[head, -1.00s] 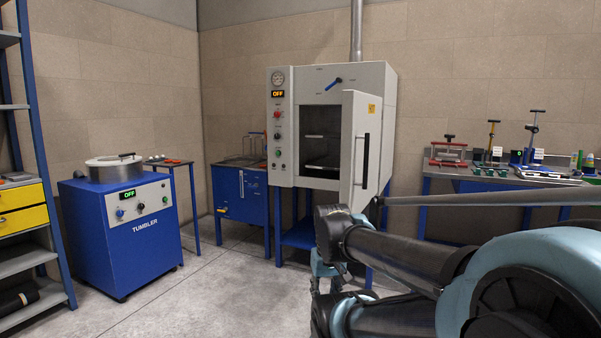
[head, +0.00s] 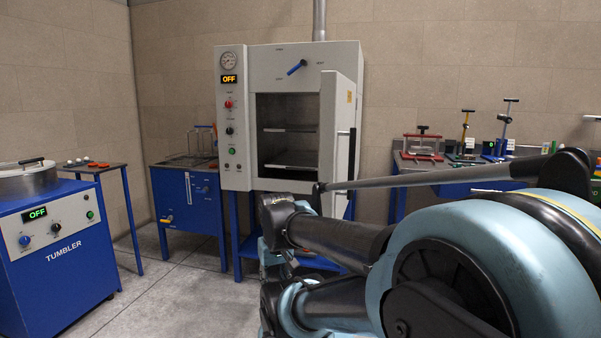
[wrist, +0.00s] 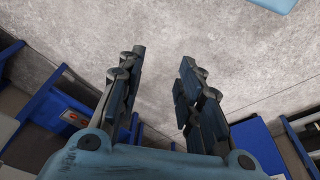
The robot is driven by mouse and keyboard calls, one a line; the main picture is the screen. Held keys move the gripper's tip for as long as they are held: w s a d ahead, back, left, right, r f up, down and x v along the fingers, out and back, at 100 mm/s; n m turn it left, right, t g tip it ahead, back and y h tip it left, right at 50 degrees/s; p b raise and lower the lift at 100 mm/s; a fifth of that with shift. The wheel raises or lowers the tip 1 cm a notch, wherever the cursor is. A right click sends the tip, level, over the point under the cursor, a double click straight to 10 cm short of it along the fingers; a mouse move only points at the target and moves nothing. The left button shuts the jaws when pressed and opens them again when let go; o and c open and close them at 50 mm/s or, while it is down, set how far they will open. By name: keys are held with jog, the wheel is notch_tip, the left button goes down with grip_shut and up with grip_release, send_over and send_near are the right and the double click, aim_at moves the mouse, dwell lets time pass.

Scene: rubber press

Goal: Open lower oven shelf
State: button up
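The white oven (head: 232,120) stands against the back wall with its door (head: 341,130) swung open to the right. Inside are two shelves, an upper shelf (head: 287,129) and a lower oven shelf (head: 291,167) near the bottom of the chamber. Both look pushed in. My gripper (wrist: 158,75) shows in the wrist view with its two fingers apart and nothing between them, above the grey floor. In the head view my arm covers the area below the oven, and the gripper cannot be made out clearly there.
A blue tumbler (head: 70,250) stands at the left. A blue tank (head: 185,200) stands left of the oven. A workbench (head: 410,172) with small presses is at the right, partly behind my arm. The open door juts out on the oven's right side. Floor is clear at front left.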

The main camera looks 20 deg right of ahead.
jog(key=shift+w+d, duration=0.15)
jog(key=shift+d, duration=0.05)
jog(key=w+d+r+n+t+h, duration=0.15)
jog(key=w+d+r, duration=0.4)
jog(key=w, duration=0.55)
jog(key=w+d+r+h, duration=0.35)
jog(key=w+r, duration=0.35)
jog(key=w, duration=0.5)
jog(key=w+d+r+n+t+h, duration=0.15)
jog(key=w+d+r, duration=0.4)
jog(key=w, duration=0.55)
jog(key=w+d+r+n+h, duration=0.1)
jog(key=w+d+h, duration=0.1)
jog(key=w, duration=0.8)
jog(key=w+d+r+h, duration=0.1)
jog(key=w+d+h, duration=0.15)
jog(key=w, duration=0.75)
jog(key=n+t+h, duration=0.2)
jog(key=n+t, duration=0.1)
send_near(299, 169)
jog(key=x, duration=1.1)
jog(key=shift+f, duration=0.1)
jog(key=shift+s, duration=0.15)
grip_shut()
